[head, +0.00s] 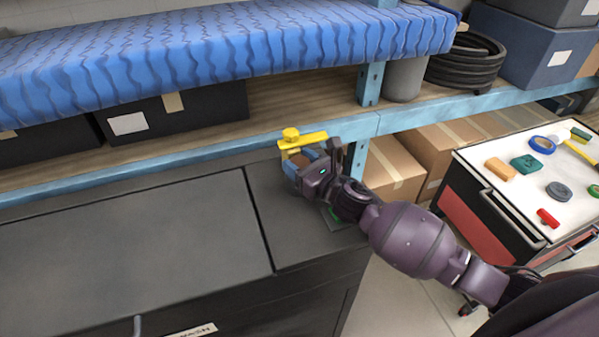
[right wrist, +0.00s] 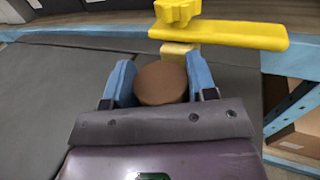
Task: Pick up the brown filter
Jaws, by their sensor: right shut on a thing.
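The brown filter (right wrist: 161,83) shows in the right wrist view as a round brown top between the two blue fingers. In the head view a small part of the filter (head: 301,159) shows between the fingers. My right gripper (head: 302,163) is shut on it, at the far right end of the dark cabinet top. The fingers (right wrist: 160,85) touch the filter's left and right sides. The filter's lower part is hidden, so I cannot tell whether it touches the surface below. My left gripper is not in view.
A yellow bar with a knob (head: 302,140) stands just behind the filter. The dark cabinet top (head: 130,240) is clear to the left. A blue-edged shelf (head: 200,151) runs behind. A white-topped cart (head: 520,215) with several small items stands at right.

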